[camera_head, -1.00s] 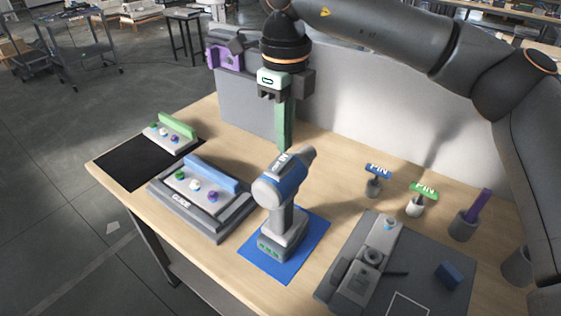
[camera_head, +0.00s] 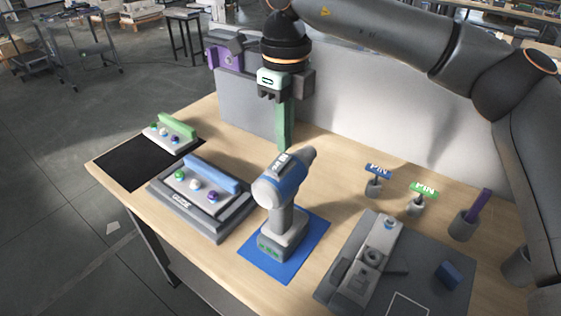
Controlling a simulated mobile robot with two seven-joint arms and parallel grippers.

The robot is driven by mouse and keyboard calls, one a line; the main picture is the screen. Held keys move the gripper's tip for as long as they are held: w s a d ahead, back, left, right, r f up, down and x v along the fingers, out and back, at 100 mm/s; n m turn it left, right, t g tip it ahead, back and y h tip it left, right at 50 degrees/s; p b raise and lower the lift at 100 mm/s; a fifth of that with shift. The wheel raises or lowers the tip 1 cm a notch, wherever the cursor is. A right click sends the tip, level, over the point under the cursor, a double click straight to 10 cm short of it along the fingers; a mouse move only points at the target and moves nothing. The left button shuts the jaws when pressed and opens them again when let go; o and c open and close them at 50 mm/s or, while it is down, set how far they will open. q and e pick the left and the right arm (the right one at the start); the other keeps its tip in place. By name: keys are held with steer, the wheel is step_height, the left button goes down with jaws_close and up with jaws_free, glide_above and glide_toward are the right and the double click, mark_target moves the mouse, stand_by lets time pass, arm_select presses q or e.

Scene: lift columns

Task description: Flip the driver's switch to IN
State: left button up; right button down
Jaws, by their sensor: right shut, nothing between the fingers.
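The driver (camera_head: 285,200), blue and grey with a green-marked base, stands upright on a blue mat (camera_head: 312,241) at the table's middle. A label lies on its top; the small picture does not let me read the switch position. My right gripper (camera_head: 284,148) points down just behind the driver's head, its long green fingers shut with nothing between them. The driver's head hides the area just below the fingertips, so I cannot tell whether they touch it. My left gripper is not in view.
Blue and green PIN tools (camera_head: 377,171) stand right. A grey fixture (camera_head: 370,255) lies front right. A grey panel (camera_head: 380,130) stands behind.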

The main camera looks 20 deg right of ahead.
mark_target(284, 156)
steer(key=shift+f+b, duration=0.75)
steer(key=shift+f, duration=0.3)
stand_by(0.4)
steer(key=shift+r, duration=0.2)
step_height(284, 156, up, 7)
steer(key=p, duration=0.5)
steer(key=shift+p, duration=0.35)
steer(key=shift+f, duration=0.1)
